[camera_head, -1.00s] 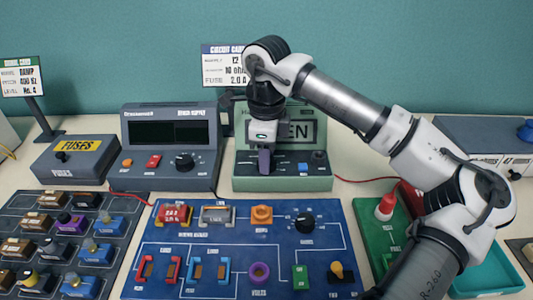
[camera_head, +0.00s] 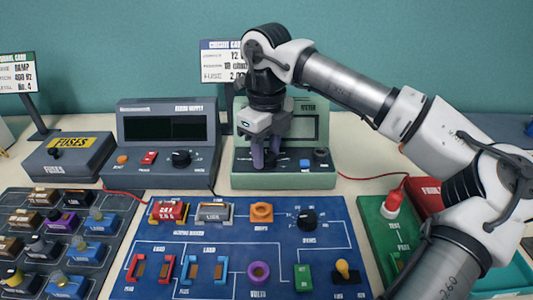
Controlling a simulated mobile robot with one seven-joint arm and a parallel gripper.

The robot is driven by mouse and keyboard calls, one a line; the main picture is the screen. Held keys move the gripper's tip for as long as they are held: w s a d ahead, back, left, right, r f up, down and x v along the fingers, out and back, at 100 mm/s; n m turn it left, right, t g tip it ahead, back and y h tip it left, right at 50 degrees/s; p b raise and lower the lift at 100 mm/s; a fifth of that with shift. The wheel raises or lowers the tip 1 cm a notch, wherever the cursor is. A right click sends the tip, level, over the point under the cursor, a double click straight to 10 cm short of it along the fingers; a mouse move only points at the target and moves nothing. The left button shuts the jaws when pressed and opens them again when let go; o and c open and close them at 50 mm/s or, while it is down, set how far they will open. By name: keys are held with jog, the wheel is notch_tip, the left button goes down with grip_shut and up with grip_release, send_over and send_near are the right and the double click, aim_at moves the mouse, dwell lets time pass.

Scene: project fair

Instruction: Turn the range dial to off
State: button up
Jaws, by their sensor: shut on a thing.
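The green meter (camera_head: 240,182) stands at the back centre, with a blue button (camera_head: 304,163) and a dark knob (camera_head: 320,155) on its front panel. My gripper (camera_head: 266,160) points down at the left part of this panel, its purple fingers side by side. It is shut on the range dial, a dark knob mostly hidden between the fingers. Which mark the dial points to cannot be read. The gripper partly covers the meter's display (camera_head: 308,128), which looks blank where it shows.
A dark bench supply (camera_head: 165,110) stands left of the meter, near a fuses box (camera_head: 70,160). The blue circuit board (camera_head: 215,240) lies in front, with its own black dial (camera_head: 307,219). My arm spans the right side.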

aim_at(267, 156)
jog(key=shift+m, duration=0.5)
jog(key=o, duration=1)
notch_tip(267, 156, up, 14)
jog(key=shift+s+f, duration=0.1)
